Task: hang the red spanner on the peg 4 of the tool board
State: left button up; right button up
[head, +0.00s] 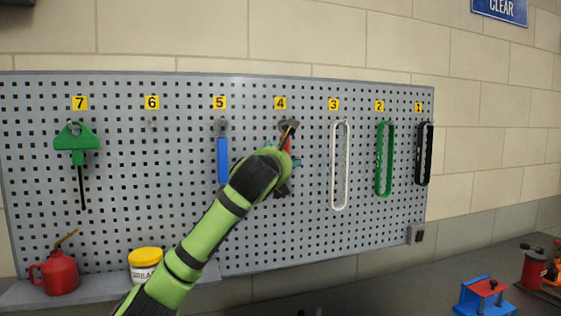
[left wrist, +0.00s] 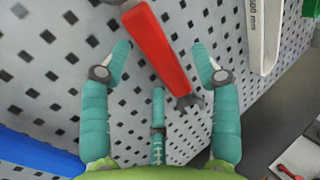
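The red spanner (head: 285,144) is at the tool board (head: 255,230), its grey upper end under the label 4 (head: 280,103). My left gripper and wrist cover most of it in the head view. In the left wrist view the spanner's red handle (left wrist: 160,50) lies slantwise along the board, with a grey jaw at its lower end. My left gripper (left wrist: 160,75) has its teal fingers spread, with visible gaps between them and the handle. Peg 4 itself is hard to make out behind the spanner's upper end. My right gripper is not in view.
A blue-handled tool (head: 222,158) hangs at 5, just left, and a white tool (head: 340,165) at 3, just right. No tool hangs at 6. A yellow-lidded tub (head: 146,265) and a red oil can (head: 59,275) stand on the ledge below.

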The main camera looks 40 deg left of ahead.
pick_arm(q)
jog(key=v, duration=1.2)
jog(key=shift+s+f, duration=0.1)
jog(key=shift+f, duration=0.05)
